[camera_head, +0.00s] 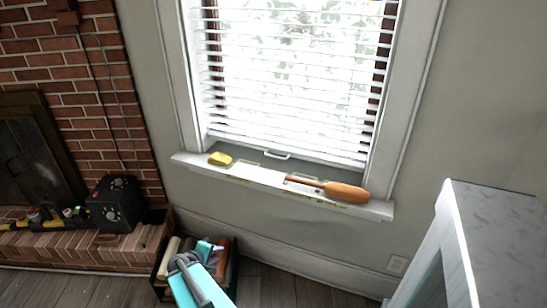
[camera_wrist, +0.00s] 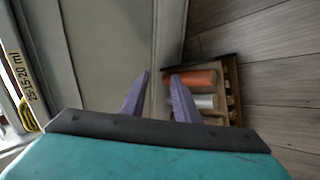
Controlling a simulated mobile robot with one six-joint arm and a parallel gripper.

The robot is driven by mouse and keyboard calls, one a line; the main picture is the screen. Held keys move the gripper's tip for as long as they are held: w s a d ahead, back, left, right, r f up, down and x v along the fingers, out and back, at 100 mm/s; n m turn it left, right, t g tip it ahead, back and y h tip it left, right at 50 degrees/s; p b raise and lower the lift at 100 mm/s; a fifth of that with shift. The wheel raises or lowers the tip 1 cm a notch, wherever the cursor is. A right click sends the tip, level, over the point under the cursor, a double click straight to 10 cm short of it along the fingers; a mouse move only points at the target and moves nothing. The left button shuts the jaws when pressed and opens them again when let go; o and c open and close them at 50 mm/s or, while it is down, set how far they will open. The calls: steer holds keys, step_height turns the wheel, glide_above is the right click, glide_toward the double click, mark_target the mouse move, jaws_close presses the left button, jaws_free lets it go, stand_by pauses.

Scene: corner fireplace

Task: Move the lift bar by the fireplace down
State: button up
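A small light-coloured bar, which looks like the lift bar (camera_head: 277,155), sits at the bottom of the window under the white blinds (camera_head: 290,80), right of the brick fireplace. It is not clearly seen in the wrist view. My gripper (camera_wrist: 160,80) shows two purple fingers apart with nothing between them. In the head view my teal arm end is low in the picture, below the sill and apart from the bar; the fingers cannot be made out there.
The window sill (camera_head: 380,209) holds a yellow item (camera_head: 220,158) and an orange-brown handled tool (camera_head: 345,190). A box of rolls (camera_wrist: 240,95) stands on the floor near my gripper. A black box (camera_head: 118,205) rests on the brick hearth. A grey-topped unit (camera_head: 500,220) is at right.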

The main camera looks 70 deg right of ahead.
steer(key=s+d+r+h+p, duration=0.3)
steer(key=s+d+r+p, duration=0.1)
steer(key=d+r, duration=1)
steer(key=n+h+p, duration=0.1)
steer(key=h+p, duration=0.2)
steer(key=p, duration=0.1)
glide_toward(274, 156)
steer(key=f+v, duration=0.1)
steer(key=v, duration=0.2)
steer(key=shift+a+r, duration=0.2)
steer(key=shift+r, duration=0.05)
steer(key=shift+d+f+b, duration=0.3)
steer(key=shift+d+b, duration=0.15)
steer(key=shift+b, duration=1.75)
steer(key=b+x, duration=0.1)
steer(key=b, duration=0.8)
steer(key=shift+d, duration=0.35)
steer(key=shift+p+x, duration=0.35)
steer(key=shift+x, duration=5.2)
steer(key=shift+r, duration=0.2)
jaws_close()
